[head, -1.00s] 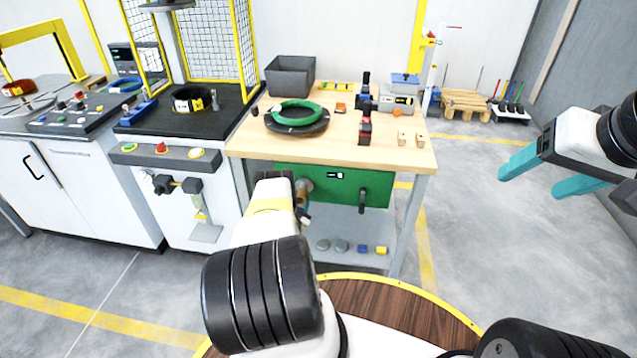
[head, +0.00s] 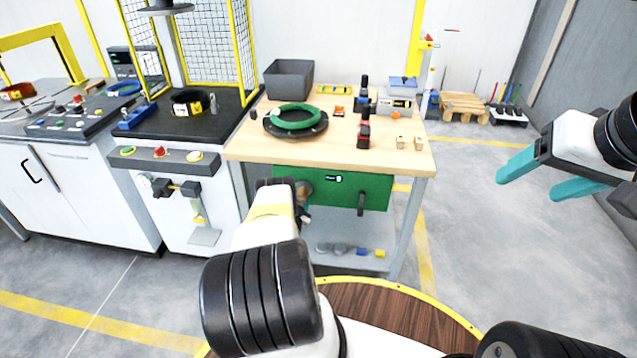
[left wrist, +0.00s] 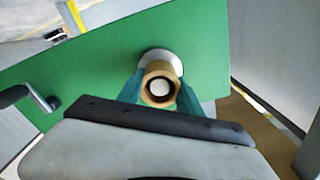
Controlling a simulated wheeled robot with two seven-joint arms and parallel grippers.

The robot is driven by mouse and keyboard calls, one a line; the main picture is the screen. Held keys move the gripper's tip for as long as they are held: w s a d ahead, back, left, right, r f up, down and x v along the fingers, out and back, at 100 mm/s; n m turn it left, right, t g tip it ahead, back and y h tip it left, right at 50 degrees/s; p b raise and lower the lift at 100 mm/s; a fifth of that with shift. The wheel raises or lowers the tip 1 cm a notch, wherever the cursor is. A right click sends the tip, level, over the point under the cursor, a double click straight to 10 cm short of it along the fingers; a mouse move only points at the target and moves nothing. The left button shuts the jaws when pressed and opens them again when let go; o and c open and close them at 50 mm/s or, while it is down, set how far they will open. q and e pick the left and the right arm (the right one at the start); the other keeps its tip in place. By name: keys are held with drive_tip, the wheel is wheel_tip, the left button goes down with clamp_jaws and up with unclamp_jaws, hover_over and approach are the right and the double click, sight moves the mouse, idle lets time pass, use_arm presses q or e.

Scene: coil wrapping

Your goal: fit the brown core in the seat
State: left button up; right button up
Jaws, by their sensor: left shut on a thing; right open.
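The brown core (left wrist: 149,85) is a short hollow tube in the left wrist view, held between the teal fingers of my left gripper (left wrist: 160,95). Its open end faces the camera, with a pale round area inside. A pale grey round seat (left wrist: 161,56) on the green panel (left wrist: 100,70) shows directly behind the core. How far the core is in the seat cannot be told. In the head view, my left arm largely hides the gripper and core in front of the green panel (head: 340,184). My right gripper (head: 527,184) is open and empty at the right.
A black handle (head: 361,203) sticks out of the panel right of the core. The wooden tabletop (head: 260,145) above carries a green coil (head: 296,117), a grey bin (head: 290,78) and tools. A lower shelf (head: 340,235) holds small parts.

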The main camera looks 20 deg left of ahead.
use_arm(q)
drive_tip(key=shift+x, duration=0.85)
drive_tip(key=o, duration=1.4)
drive_tip(key=shift+o, duration=0.2)
drive_tip(key=shift+v, duration=3.9)
